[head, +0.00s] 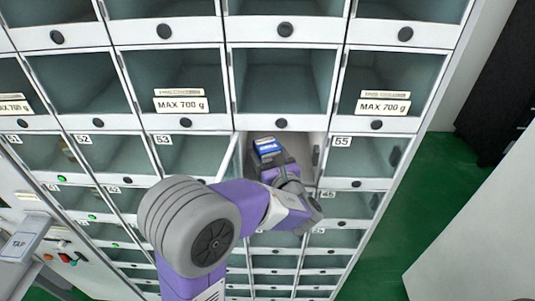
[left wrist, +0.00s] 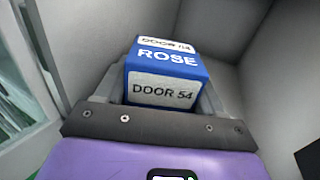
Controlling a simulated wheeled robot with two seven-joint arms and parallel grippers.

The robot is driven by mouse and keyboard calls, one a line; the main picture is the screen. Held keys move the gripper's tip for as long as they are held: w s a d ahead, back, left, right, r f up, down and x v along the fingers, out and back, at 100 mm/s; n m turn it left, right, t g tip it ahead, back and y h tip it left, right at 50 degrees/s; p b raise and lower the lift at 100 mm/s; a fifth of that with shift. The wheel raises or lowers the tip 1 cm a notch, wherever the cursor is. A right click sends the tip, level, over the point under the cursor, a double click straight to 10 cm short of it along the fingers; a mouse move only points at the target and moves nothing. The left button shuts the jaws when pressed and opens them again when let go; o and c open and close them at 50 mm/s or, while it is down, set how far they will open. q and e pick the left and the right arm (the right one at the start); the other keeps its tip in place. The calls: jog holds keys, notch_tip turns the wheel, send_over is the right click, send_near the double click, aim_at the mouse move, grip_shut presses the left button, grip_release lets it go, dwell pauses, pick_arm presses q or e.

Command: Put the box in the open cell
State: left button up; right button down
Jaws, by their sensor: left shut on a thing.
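A small blue box (left wrist: 165,75) with the word ROSE and white labels reading DOOR 54 is in the left wrist view. It also shows in the head view (head: 267,147). My left gripper (head: 277,158) is shut on the box and holds it inside the open cell (head: 314,147), between the cells marked 53 and 55. The cell's grey inner walls (left wrist: 225,45) surround the box in the left wrist view. The cell's door (head: 228,158) stands open at its left side. I cannot tell whether the box touches the cell floor. My right gripper is not in view.
Closed glass-fronted cells surround the open one, some with MAX 700 g signs (head: 181,104). A panel with buttons and a TAP reader (head: 22,243) is at the lower left. Green floor (head: 425,215) shows at the right, beside a pale panel (head: 480,235).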

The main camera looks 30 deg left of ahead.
pick_arm(q)
jog(key=shift+f, duration=0.15)
jog(key=o, duration=1.1)
jog(key=shift+r, duration=0.25)
jog(key=v, duration=1.2)
jog(key=shift+f, duration=0.1)
